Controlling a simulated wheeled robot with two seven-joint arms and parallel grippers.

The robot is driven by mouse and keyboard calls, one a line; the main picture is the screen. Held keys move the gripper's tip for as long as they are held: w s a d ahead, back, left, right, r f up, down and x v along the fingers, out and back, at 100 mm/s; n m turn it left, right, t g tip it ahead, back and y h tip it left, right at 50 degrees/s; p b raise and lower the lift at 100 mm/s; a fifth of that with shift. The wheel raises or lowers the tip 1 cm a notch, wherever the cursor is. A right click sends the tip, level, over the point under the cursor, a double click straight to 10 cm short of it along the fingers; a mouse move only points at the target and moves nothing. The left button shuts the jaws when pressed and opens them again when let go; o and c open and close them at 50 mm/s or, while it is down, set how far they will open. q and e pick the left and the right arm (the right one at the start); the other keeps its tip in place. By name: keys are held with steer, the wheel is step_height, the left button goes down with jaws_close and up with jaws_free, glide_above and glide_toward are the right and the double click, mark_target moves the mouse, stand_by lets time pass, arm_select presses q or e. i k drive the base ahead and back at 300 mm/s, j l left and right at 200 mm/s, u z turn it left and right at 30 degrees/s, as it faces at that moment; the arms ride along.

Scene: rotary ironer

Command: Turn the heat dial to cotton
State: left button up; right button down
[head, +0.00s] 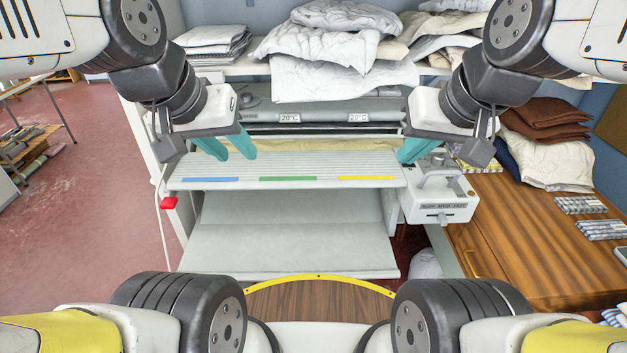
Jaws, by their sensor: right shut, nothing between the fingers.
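The rotary ironer (285,172) stands in front of me, with a pale ribbed feed board marked by blue, green and yellow strips. A grey control box (438,207) is at its right end, with a slot labelled for slow, medium and fast and a grey fitting on top. I cannot make out a heat dial or a cotton mark. My left gripper (228,148) is open and empty above the left part of the board.
Two labels reading 20°C (289,118) are on the grey bar behind. A wooden table (530,235) with cloths stands at right; red floor is open at left.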

mark_target(438, 159)
steer(key=k+l+u, duration=0.1)
steer(key=k, duration=0.2)
steer(key=z, duration=0.9)
steer(key=i+j+z, duration=0.6)
steer(key=i, duration=0.2)
